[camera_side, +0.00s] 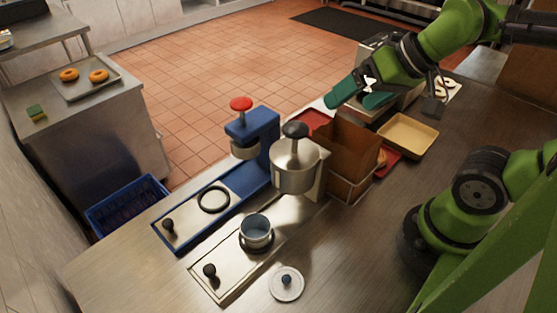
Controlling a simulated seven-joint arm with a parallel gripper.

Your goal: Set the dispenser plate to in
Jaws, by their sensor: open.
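The steel dispenser (295,166) with a black knob stands mid-counter. In front of it a flat steel plate (225,277) with a black knob handle (209,270) lies in a track and sticks out toward the lower left. A small pot (256,231) sits on a dark ring on this track, clear of the dispenser body. My gripper (357,101) is at the upper right, its teal fingers apart and seemingly empty, beyond the dispenser and far from the handle. The arm partly hides what is behind it.
A blue press (258,134) with a red knob and its own plate (190,220) stand left of the dispenser. A brown box (347,150), red trays and a tan tray (408,136) are to the right. A round lid (286,283) lies in front on otherwise clear counter.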

